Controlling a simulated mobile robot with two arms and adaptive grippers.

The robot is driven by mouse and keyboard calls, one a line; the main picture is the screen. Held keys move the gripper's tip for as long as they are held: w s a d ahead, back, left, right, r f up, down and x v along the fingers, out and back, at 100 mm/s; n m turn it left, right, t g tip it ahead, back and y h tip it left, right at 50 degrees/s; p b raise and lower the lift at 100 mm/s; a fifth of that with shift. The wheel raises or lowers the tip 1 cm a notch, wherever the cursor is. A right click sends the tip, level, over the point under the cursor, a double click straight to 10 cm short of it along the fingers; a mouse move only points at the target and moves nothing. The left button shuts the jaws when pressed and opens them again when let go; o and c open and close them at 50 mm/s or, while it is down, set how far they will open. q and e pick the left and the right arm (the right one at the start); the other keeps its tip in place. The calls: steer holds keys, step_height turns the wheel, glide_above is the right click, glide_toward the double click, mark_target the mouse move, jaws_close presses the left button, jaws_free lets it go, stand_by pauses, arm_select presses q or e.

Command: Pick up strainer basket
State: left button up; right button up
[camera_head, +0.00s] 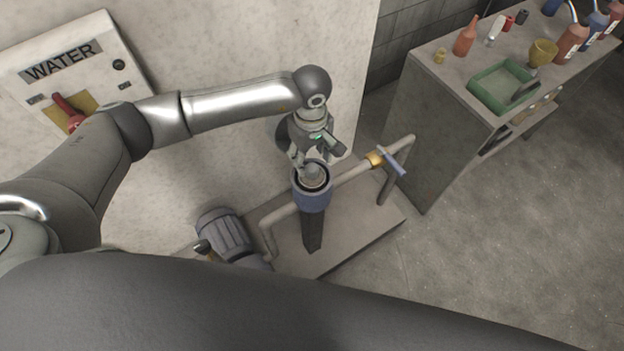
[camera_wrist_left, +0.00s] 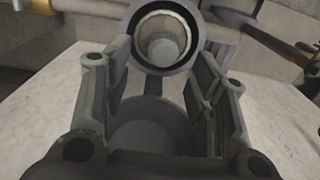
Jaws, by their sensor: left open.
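The strainer basket (camera_head: 313,181) shows as a pale round rim inside the open top of an upright blue-collared housing (camera_head: 311,200). In the left wrist view the pale, hollow basket (camera_wrist_left: 166,36) sits inside a dark ring (camera_wrist_left: 133,42). My left gripper (camera_head: 310,164) points down just above the housing's mouth. In the left wrist view its two fingers (camera_wrist_left: 160,82) are spread apart, with the ring beyond their tips. I cannot tell whether they touch the rim. The basket's lower part is hidden in the housing. My right gripper is out of view.
Pipes run from the housing, with a brass valve and blue handle (camera_head: 389,160) on the right. A motor (camera_head: 224,234) stands at left on the base slab (camera_head: 370,232). A bench (camera_head: 424,95) at right carries a green tray (camera_head: 478,99) and bottles. The right floor is clear.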

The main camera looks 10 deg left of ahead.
mark_target(311, 166)
arm_select(q)
step_height(311, 166, down, 4)
steer(key=shift+s+f+p, duration=0.1)
steer(key=shift+s+p, duration=0.05)
steer(key=shift+p, duration=0.35)
steer(key=shift+c, duration=0.2)
jaws_close()
